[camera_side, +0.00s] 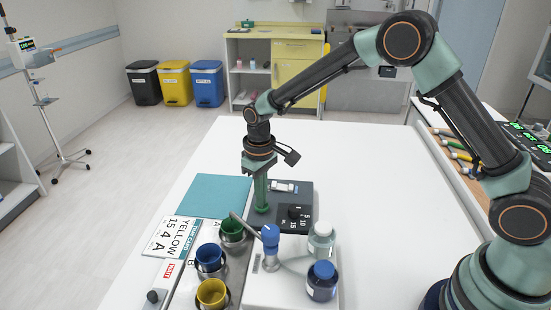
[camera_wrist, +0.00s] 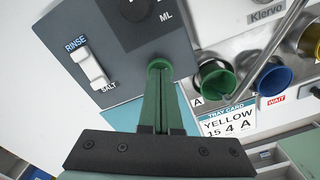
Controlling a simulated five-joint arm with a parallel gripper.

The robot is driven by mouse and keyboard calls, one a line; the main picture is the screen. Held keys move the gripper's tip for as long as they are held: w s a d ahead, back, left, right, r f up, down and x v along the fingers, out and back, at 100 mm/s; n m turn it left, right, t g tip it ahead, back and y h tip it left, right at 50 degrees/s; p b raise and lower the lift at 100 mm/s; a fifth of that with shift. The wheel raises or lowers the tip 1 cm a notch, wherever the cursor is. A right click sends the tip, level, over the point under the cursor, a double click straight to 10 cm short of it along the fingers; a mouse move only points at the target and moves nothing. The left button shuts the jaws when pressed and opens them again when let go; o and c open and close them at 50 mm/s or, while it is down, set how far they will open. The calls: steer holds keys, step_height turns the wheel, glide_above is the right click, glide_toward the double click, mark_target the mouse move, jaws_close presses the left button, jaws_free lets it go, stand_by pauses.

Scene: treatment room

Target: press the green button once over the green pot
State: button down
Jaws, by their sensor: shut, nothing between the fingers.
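My gripper (camera_side: 262,207) is shut and empty, pointing down at the dark grey control panel (camera_side: 298,222). In the wrist view its green fingers (camera_wrist: 161,82) end at the round green button (camera_wrist: 159,65). The tips seem to meet the button; whether it is pushed in I cannot tell. The green pot (camera_side: 233,231) stands in a holder left of the panel; it also shows in the wrist view (camera_wrist: 215,80). A metal spout (camera_side: 249,226) runs from a blue knob (camera_side: 270,236), its tip over the green pot in the side view. In the wrist view the tip appears between the green and blue pots.
A blue pot (camera_side: 210,258) and yellow pot (camera_side: 212,293) stand nearer the front. The panel has a rocker switch (camera_wrist: 89,69) and black knob (camera_side: 294,212). A clear bottle (camera_side: 321,240) and dark blue bottle (camera_side: 322,281) stand right. A card (camera_side: 175,238) reads YELLOW 15 4 A.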

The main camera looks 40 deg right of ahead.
steer(key=shift+f, duration=0.35)
steer(key=shift+r, duration=1.45)
steer(key=shift+r, duration=3)
steer(key=shift+r, duration=0.1)
